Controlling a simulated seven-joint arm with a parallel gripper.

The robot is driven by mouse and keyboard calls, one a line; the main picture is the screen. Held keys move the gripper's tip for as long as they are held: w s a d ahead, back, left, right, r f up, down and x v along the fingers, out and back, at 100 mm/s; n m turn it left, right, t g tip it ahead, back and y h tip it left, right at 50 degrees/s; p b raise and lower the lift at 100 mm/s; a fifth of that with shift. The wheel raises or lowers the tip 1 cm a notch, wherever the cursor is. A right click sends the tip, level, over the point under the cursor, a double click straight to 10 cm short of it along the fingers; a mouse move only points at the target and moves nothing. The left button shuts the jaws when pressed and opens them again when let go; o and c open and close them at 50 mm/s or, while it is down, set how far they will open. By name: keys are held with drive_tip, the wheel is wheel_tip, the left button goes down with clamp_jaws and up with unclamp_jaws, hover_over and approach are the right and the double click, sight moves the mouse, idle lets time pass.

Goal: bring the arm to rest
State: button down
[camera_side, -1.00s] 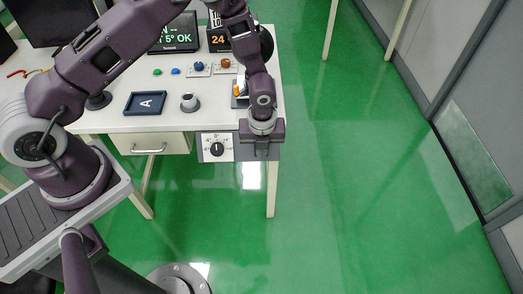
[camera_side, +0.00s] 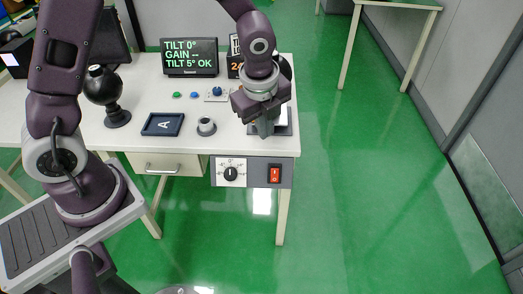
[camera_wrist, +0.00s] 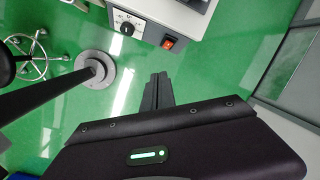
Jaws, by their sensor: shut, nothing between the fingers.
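My gripper (camera_side: 266,128) hangs fingers down near the right front of the white desk (camera_side: 240,140), in front of a grey device (camera_side: 284,118) that it partly hides. Its fingers are together with nothing between them. In the wrist view the shut fingers (camera_wrist: 157,90) show against the green floor, below the control box. My arm arches over the desk from the left. In the side view I cannot tell whether the fingertips touch anything.
The control box (camera_side: 254,184) on the desk front has a dial (camera_side: 231,173) and a red switch (camera_side: 275,173). A display (camera_side: 189,57) reads "TILT 0°, GAIN --, TILT 5° OK". A blue tray (camera_side: 163,124), a small grey cup (camera_side: 206,126) and a black ball on a stand (camera_side: 104,85) are left of my gripper.

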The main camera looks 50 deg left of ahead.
drive_tip(key=s+a+r+n+t, duration=0.25)
drive_tip(key=s+r+n, duration=0.5)
drive_tip(key=r, duration=0.45)
drive_tip(key=s+r+n+t+h, duration=0.1)
drive_tip(key=s+r+n, duration=0.4)
drive_tip(key=s+n, duration=0.7)
drive_tip(key=shift+s+a+r, duration=0.2)
drive_tip(key=shift+s+a, duration=0.15)
drive_tip(key=shift+s, duration=0.6)
drive_tip(key=shift+n, duration=0.25)
